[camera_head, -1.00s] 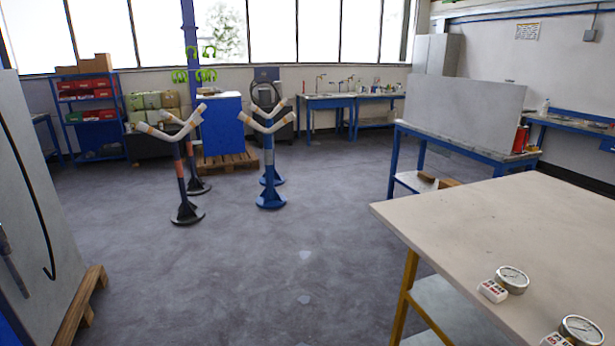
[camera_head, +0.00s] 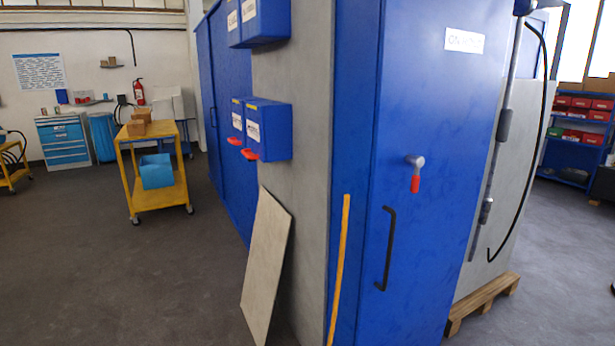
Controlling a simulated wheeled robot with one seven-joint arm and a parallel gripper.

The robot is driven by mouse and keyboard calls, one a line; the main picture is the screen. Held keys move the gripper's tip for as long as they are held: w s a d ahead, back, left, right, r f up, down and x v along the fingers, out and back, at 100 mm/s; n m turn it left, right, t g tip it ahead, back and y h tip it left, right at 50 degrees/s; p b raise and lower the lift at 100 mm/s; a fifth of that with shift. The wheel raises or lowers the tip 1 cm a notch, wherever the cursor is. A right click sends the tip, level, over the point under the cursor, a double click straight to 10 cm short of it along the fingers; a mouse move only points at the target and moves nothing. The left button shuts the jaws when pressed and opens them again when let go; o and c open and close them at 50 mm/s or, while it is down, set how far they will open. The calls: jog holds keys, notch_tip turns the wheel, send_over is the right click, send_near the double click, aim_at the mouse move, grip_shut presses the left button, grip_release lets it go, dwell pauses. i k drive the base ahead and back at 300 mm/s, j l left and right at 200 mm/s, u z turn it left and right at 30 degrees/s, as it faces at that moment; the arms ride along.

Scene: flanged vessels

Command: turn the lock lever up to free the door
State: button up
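The lock lever (camera_head: 415,174) is on the blue door (camera_head: 425,240) of a tall cabinet, right of centre. It has a grey round hub and a red grip that hangs straight down. A black bar handle (camera_head: 387,248) is below and left of it on the same door. The door looks shut. A white label (camera_head: 464,40) is near the door's top. My gripper is not in view.
A yellow cart (camera_head: 157,170) stands at left. A wooden pallet (camera_head: 483,302) lies at right. Floor at left is open.

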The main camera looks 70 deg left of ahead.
aim_at(416, 178)
jog(key=u, duration=1.7)
jog(key=i+l+z, duration=0.15)
jog(key=i, duration=0.3)
jog(key=i+l+z, duration=0.1)
jog(key=i+l, duration=0.2)
jog(key=i, duration=0.2)
